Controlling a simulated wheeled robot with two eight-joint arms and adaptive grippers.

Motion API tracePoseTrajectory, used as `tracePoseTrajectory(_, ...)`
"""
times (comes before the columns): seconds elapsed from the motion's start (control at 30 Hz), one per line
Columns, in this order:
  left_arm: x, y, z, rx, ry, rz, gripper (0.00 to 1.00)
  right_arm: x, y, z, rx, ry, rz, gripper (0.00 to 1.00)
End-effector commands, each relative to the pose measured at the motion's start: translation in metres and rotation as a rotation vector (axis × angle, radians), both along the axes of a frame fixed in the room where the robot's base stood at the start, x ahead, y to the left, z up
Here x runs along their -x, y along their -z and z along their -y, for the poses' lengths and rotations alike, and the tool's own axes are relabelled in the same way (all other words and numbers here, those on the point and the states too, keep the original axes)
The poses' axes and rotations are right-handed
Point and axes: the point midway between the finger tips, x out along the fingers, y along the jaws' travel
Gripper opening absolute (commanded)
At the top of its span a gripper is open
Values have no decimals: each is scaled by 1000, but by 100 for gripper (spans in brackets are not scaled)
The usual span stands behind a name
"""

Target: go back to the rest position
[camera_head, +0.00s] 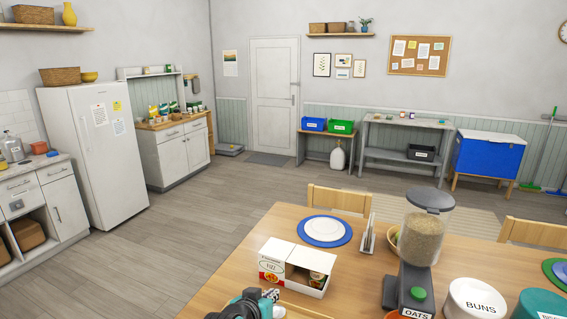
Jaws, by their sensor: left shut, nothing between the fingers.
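My left gripper (270,295) shows at the bottom edge of the head view, at the near left part of the wooden table (232,275). It is shut with nothing in it. It is just in front of a white box (270,268) with a printed label, and I cannot tell whether it touches anything. A small pale item (279,312) shows beside the gripper and is cut off by the frame. My right gripper is not in view.
On the table are a blue-rimmed plate (325,231), an oats dispenser (424,235), a white BUNS container (475,300) and a teal container (540,305). Chairs (340,199) stand behind. The floor (200,225) left of the table is clear. A fridge (95,150) stands far left.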

Motion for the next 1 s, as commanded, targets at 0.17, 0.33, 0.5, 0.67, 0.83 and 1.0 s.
tracePoseTrajectory(0.17, 81, 20, -70, -87, -87, -145, 0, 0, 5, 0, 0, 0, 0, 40)
tracePoseTrajectory(0.33, 153, 49, -119, -153, -169, -276, 0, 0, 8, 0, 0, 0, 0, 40)
tracePoseTrajectory(0.5, 198, 70, -144, -189, -224, -358, 0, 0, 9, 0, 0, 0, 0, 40)
tracePoseTrajectory(0.67, 211, 76, -152, -200, -242, -383, 0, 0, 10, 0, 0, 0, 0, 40)
tracePoseTrajectory(0.83, 211, 76, -151, -200, -242, -383, 0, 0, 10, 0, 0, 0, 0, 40)
tracePoseTrajectory(1.0, 211, 76, -151, -200, -240, -382, 0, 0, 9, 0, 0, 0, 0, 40)
